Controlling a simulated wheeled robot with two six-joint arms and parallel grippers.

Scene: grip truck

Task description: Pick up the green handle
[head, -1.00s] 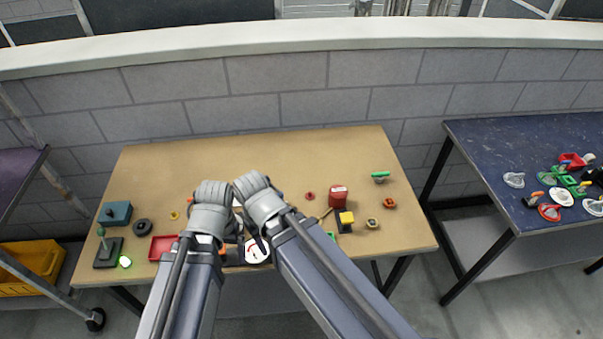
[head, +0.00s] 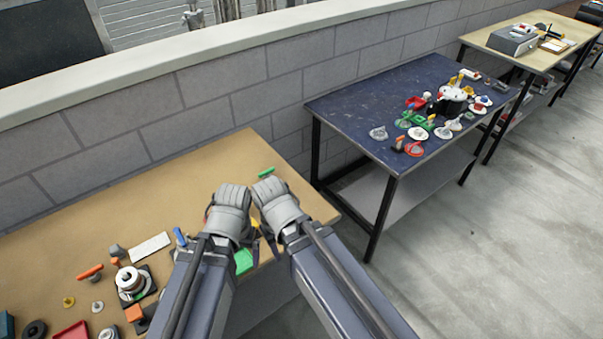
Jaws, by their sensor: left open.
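The green handle (head: 266,172) is a small bright green bar on the tan table, near its far right edge. It lies just beyond my two wrists, with a clear gap between. My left gripper (head: 246,237) is below its grey wrist and mostly hidden by it; it is open, and I see nothing held in it. My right gripper (head: 273,240) is largely hidden behind its own wrist, so its jaws cannot be read.
The tan table (head: 185,190) also bears a green block (head: 243,260), a white plate (head: 150,247), an orange-topped handle (head: 90,271) and a red tray (head: 72,331). Its far middle is bare. A dark blue table (head: 345,110) with several parts stands to the right, across a gap.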

